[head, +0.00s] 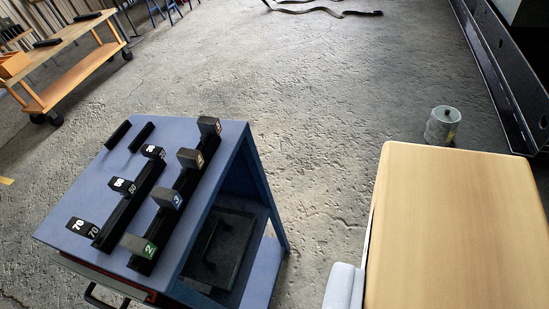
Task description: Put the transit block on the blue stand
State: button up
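The blue stand (62,222) is at the left of the head view, a blue cart with a flat top and an open lower shelf. Its top carries black holders and several dark numbered blocks (172,194). A large tan wood-coloured block-like thing (460,232) fills the lower right, close to the camera. I cannot tell whether it is the transit block or furniture. A pale grey part (343,287) stands against its left side and may be part of my gripper. No pair of fingertips shows clearly, so its opening is hidden.
A dark case (222,248) lies on the stand's lower shelf. A grey metal can (442,126) stands on the floor behind the tan thing. A wooden trolley (75,75) is at the upper left, and a dark rail (500,70) at the right. The middle floor is clear.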

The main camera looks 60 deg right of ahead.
aim_at(86, 201)
jog(key=z, duration=0.15)
jog(key=i, duration=1.4)
jog(key=z, duration=0.1)
